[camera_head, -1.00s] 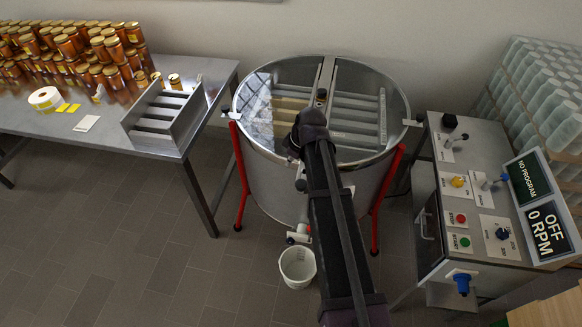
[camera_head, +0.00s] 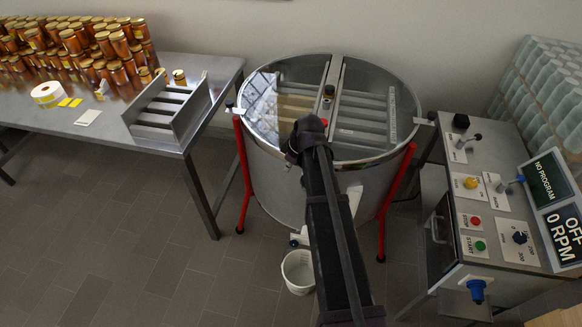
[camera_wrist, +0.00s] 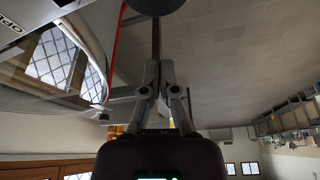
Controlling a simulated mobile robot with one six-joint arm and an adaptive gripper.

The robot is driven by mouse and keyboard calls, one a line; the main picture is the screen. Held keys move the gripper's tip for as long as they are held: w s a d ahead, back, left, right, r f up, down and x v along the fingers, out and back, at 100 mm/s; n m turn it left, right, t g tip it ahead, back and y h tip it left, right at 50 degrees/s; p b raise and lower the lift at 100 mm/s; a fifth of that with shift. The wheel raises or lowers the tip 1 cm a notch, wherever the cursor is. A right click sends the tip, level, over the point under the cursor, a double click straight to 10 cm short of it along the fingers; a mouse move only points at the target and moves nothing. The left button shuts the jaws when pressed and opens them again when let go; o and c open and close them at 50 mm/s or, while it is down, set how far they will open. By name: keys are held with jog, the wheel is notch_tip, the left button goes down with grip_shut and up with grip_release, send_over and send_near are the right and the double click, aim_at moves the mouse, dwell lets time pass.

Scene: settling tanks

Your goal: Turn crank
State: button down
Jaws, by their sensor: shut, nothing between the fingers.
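My gripper (camera_wrist: 158,72) shows in the wrist view with its two fingers drawn together and empty; in the head view it is hidden beyond my dark arm. No part is clearly readable as a crank. The steel drum (camera_head: 263,165) stands in the middle with a clear lid and a bar (camera_head: 334,78) across its top. The bar carries a black knob (camera_head: 328,90), and a red knob (camera_head: 323,122) sits near my arm. The control box (camera_head: 492,202) at right has a small lever (camera_head: 477,136) at its far end and another lever (camera_head: 519,179) beside the screen.
A steel table (camera_head: 110,135) at left bears many honey jars (camera_head: 75,40), a label roll (camera_head: 46,92) and a metal rack (camera_head: 180,120). A white bucket (camera_head: 297,272) stands on the floor below the drum. Stacked clear jars (camera_head: 545,85) stand behind the control box. The floor at front left is clear.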

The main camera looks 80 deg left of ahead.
jog(key=shift+w+d+f+b, duration=0.35)
jog(key=shift+w+d+f, duration=0.15)
jog(key=shift+w, duration=0.15)
jog(key=shift+w+d+f+b, duration=0.35)
jog(key=shift+w+d+f, duration=0.15)
jog(key=shift+w, duration=0.1)
